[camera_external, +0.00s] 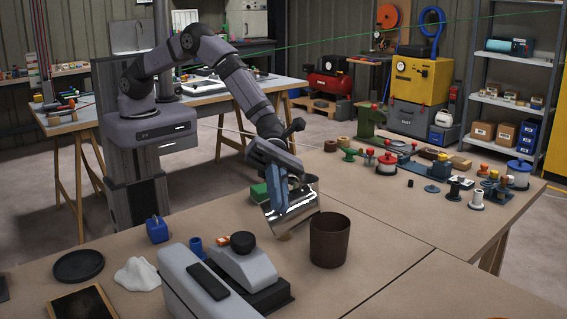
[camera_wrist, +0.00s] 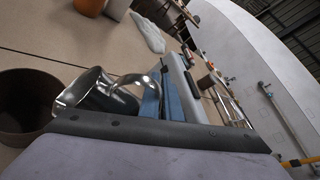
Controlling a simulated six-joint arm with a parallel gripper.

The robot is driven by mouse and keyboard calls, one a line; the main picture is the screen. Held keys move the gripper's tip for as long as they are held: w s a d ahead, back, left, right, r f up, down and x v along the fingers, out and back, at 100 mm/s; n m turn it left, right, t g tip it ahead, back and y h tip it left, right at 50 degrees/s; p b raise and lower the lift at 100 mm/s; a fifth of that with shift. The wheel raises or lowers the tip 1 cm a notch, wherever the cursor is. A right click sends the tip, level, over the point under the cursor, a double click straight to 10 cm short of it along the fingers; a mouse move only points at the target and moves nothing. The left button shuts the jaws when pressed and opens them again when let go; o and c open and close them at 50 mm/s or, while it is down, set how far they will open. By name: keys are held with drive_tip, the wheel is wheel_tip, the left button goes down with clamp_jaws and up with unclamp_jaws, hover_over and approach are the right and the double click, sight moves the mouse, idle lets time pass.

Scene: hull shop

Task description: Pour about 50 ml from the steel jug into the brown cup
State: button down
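The steel jug (camera_external: 296,213) is held above the table, tilted, just left of the brown cup's rim. It shows in the wrist view (camera_wrist: 92,92) with its curved handle toward my fingers. The brown cup (camera_external: 329,241) stands upright on the table; its dark open mouth is at the left of the wrist view (camera_wrist: 26,98). My gripper (camera_external: 291,203) has blue fingers closed at the jug's handle, also visible in the wrist view (camera_wrist: 168,102). No stream of liquid is visible, and I cannot see the levels inside the jug or cup.
A grey machine (camera_external: 182,283) and a grey device with a black knob (camera_external: 247,262) stand left of the cup. A white cloth (camera_external: 138,274), black dish (camera_external: 78,265) and blue block (camera_external: 157,229) lie farther left. Several small parts fill the table's back right. Table right of the cup is clear.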

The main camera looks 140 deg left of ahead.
drive_tip(key=shift+a, duration=0.15)
drive_tip(key=shift+w+a+r+n+h+p, duration=0.15)
drive_tip(key=shift+w+a+r+n+h, duration=0.1)
drive_tip(key=shift+a, duration=0.15)
drive_tip(key=shift+w+a+r+n+h+p, duration=0.15)
drive_tip(key=shift+a+r+n, duration=0.1)
drive_tip(key=shift+a, duration=0.15)
drive_tip(key=shift+w+a+r+n, duration=0.3)
drive_tip(key=shift+a+r+n, duration=0.25)
drive_tip(key=shift+a, duration=0.2)
idle(1.7)
drive_tip(key=shift+s+d+f+m+y+b, duration=0.1)
drive_tip(key=shift+s+d+f+m+y, duration=0.1)
drive_tip(key=shift+d+f+m, duration=0.25)
drive_tip(key=shift+s+d+f+m+y+b, duration=0.1)
drive_tip(key=shift+s+d+f, duration=0.15)
drive_tip(key=shift+d, duration=0.3)
drive_tip(key=shift+s+d+f+m+y+b, duration=0.1)
drive_tip(key=shift+s+d+f+m, duration=0.1)
drive_tip(key=shift+d+f+m, duration=0.25)
drive_tip(key=shift+s+d+m+y+b, duration=0.3)
drive_tip(key=shift+d+m, duration=0.15)
drive_tip(key=shift+d, duration=0.15)
drive_tip(key=shift+s+d+f+m+y+b, duration=0.1)
drive_tip(key=shift+d+f+m+y+b, duration=0.1)
drive_tip(key=shift+f+m+b, duration=0.3)
drive_tip(key=shift+s+d+f+m+y+b, duration=0.1)
drive_tip(key=shift+d+f+m+y+b, duration=0.2)
drive_tip(key=shift+b, duration=0.35)
drive_tip(key=shift+a, duration=0.15)
